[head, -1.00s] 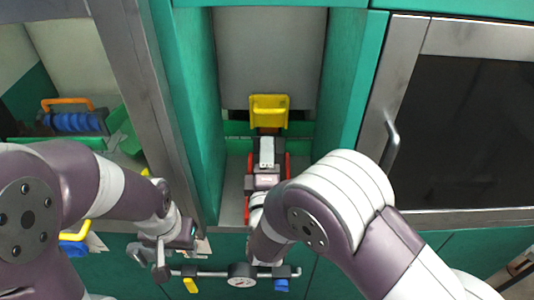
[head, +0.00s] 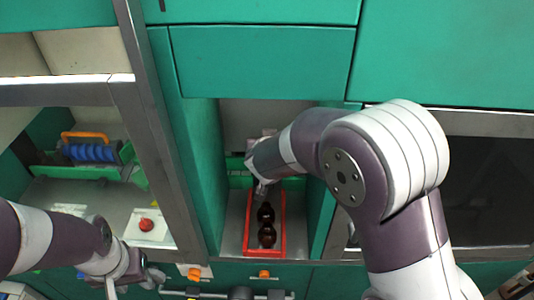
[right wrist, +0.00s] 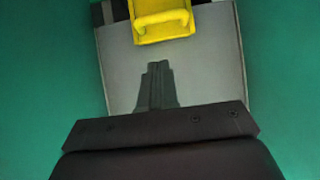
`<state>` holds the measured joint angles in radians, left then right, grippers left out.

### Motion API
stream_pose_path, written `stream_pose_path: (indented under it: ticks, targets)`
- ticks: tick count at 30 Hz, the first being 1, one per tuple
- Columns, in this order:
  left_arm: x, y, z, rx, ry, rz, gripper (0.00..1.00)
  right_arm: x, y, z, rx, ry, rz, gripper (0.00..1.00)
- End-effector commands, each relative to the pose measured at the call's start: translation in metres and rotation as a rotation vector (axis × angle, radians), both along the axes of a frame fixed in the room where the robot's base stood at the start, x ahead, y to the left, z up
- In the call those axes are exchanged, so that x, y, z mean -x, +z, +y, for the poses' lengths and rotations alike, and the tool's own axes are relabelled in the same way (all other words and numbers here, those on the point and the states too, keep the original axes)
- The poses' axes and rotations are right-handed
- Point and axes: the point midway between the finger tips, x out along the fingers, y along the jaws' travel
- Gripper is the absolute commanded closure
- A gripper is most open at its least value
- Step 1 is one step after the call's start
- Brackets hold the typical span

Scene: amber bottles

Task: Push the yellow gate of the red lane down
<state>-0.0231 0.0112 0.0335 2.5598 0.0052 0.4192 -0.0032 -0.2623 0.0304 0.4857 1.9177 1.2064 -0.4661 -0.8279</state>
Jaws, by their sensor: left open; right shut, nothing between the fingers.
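The yellow gate (right wrist: 162,20) shows at the top of the right wrist view, in front of a pale grey panel. My right gripper (right wrist: 158,68) is shut and empty, with its fingertips just below the gate in that picture; I see a gap and no clear contact. In the head view my right arm reaches into the bay and hides the gate. The red lane (head: 247,222) is a red-edged tray with dark amber bottles (head: 267,235) standing in it, partly below my right wrist. My left gripper (head: 138,278) is open at the lower left, away from the lane.
Green walls close in the bay on both sides. A red button (head: 146,225) on a white plate and a blue roll with an orange handle (head: 85,136) are in the left compartment. Orange knobs (head: 264,274) sit on the front panel. A dark glass door is at right.

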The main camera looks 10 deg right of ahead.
Motion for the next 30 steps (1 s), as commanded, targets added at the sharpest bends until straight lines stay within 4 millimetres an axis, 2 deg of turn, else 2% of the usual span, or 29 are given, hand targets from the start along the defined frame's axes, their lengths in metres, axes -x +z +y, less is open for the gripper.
stream_pose_path:
  ticks: [5, 7, 12, 25, 28, 30]
  targets:
    - [0.0, -0.003, 0.0, 0.0, 0.0, -0.001, 0.57, -0.027, -0.025, -0.008, 0.002, 0.0, 0.002, 1.0]
    - [0.0, -0.006, 0.0, 0.0, 0.0, 0.0, 0.57, -0.028, -0.037, -0.008, 0.003, 0.002, 0.003, 1.0]
    - [0.0, -0.007, 0.0, 0.0, 0.0, 0.0, 0.57, -0.031, -0.053, -0.009, 0.004, 0.001, 0.001, 1.0]
    - [0.0, -0.008, 0.0, 0.0, 0.0, 0.0, 0.57, -0.031, -0.059, -0.009, 0.003, 0.002, 0.0, 1.0]
    - [0.0, -0.021, 0.0, 0.0, 0.0, -0.001, 0.57, -0.031, -0.076, -0.009, 0.004, 0.002, 0.002, 1.0]
    - [0.0, -0.036, 0.0, 0.0, 0.0, 0.0, 0.57, -0.031, -0.095, -0.009, 0.004, 0.002, 0.003, 1.0]
